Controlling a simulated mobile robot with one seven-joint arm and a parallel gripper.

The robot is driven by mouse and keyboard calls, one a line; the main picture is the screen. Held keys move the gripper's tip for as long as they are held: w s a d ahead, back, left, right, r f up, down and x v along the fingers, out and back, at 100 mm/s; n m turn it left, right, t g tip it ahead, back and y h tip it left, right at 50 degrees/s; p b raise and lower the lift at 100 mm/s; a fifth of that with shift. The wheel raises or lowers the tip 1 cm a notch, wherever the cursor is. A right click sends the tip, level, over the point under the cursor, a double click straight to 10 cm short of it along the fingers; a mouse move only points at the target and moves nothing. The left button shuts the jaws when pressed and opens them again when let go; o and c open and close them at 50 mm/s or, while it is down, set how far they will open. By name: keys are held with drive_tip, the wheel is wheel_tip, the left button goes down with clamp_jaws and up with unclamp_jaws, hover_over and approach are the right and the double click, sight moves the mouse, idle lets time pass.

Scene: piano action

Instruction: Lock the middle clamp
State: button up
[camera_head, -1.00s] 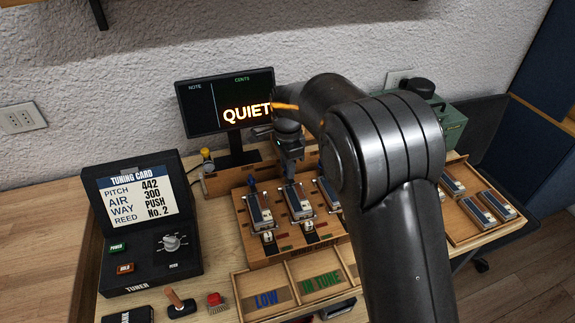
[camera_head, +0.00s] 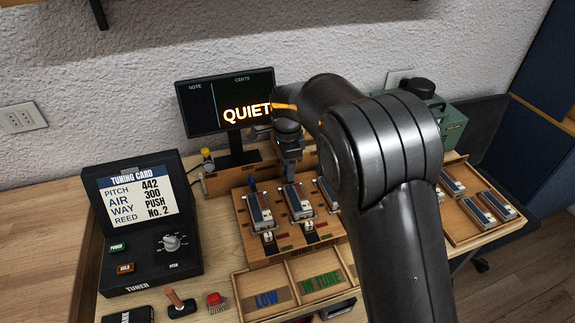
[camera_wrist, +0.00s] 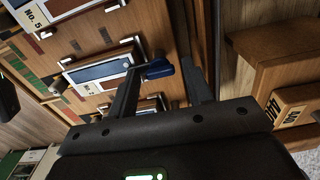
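The middle clamp holds a silver-and-blue reed block (camera_head: 298,200) on the wooden board. In the wrist view a block (camera_wrist: 100,72) lies at the left, with a blue lever (camera_wrist: 158,69) at its end. My gripper (camera_head: 290,172) points down at the back end of the middle block. In the wrist view my gripper (camera_wrist: 162,68) has its two fingers apart, with the blue lever between their tips. I cannot tell whether either finger touches it. In the head view the gripper hides the middle clamp's lever. The left clamp's blue lever (camera_head: 252,183) stands up behind the left block (camera_head: 260,211).
The monitor (camera_head: 228,102) reading QUIET stands close behind my gripper. A right block (camera_head: 329,194) is partly hidden by my arm. The tuner box (camera_head: 150,250) stands left, sorting trays (camera_head: 305,268) in front, and a tray of blocks (camera_head: 465,238) at right.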

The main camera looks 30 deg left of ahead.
drive_tip(key=shift+o, duration=0.5)
drive_tip(key=shift+r, duration=0.1)
wheel_tip(320, 180, up, 11)
drive_tip(key=shift+f, duration=0.2)
drive_tip(key=s+d+r+n+t, duration=0.1)
drive_tip(key=d+r, duration=0.2)
drive_tip(key=d, duration=0.6)
drive_tip(key=s+d+r+n+y, duration=0.15)
drive_tip(key=d+r, duration=0.25)
drive_tip(key=d, duration=0.5)
drive_tip(key=s+d+r+n+t, duration=0.1)
drive_tip(key=d+r, duration=0.2)
drive_tip(key=d, duration=0.6)
drive_tip(key=s+d+f+n+t, duration=0.1)
drive_tip(key=s+d+f+n, duration=0.1)
drive_tip(key=s+d, duration=0.6)
drive_tip(key=s+d+f+n+t+h, duration=0.1)
drive_tip(key=s+d+f+n+t, duration=0.1)
drive_tip(key=s+d, duration=0.7)
drive_tip(key=shift+s+d+f+n+t, duration=0.3)
drive_tip(key=shift+s+f+n, duration=0.05)
drive_tip(key=shift+n, duration=0.5)
